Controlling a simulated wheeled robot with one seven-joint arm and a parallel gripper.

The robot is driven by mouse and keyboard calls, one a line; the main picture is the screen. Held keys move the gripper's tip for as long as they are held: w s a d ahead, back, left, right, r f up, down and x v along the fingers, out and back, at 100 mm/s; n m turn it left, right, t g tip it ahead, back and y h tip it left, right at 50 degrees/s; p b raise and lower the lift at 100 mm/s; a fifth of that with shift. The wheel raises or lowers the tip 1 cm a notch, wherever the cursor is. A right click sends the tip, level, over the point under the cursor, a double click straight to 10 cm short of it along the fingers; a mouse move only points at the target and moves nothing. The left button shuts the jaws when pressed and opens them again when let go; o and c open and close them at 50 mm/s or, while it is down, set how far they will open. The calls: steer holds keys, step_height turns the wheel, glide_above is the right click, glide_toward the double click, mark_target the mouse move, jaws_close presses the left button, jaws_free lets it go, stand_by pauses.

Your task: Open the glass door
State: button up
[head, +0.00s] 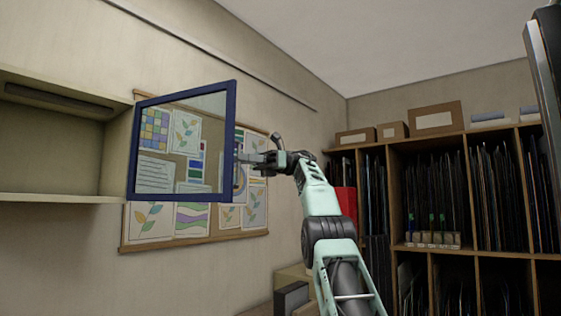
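The glass door (230,130) has a dark blue frame and a clear pane. It stands swung out from the open wall cabinet (60,155) at the left, and a pinned board shows through its glass. My gripper (243,158) is at the right edge of the door frame, about midway up. Its fingertips look close to the frame, but I cannot tell whether they touch it. The fingers are small and partly lost against the papers, so their opening is unclear.
A cork board (255,230) with several pictures hangs on the wall behind the door. Wooden shelving (430,250) with upright dark sheets fills the right, with cardboard boxes (435,118) on top. A dark box (291,298) sits low near my arm.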

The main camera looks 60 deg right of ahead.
steer(key=p+v, duration=1.5)
steer(key=p, duration=0.3)
steer(key=shift+s+d, duration=0.25)
stand_by(0.7)
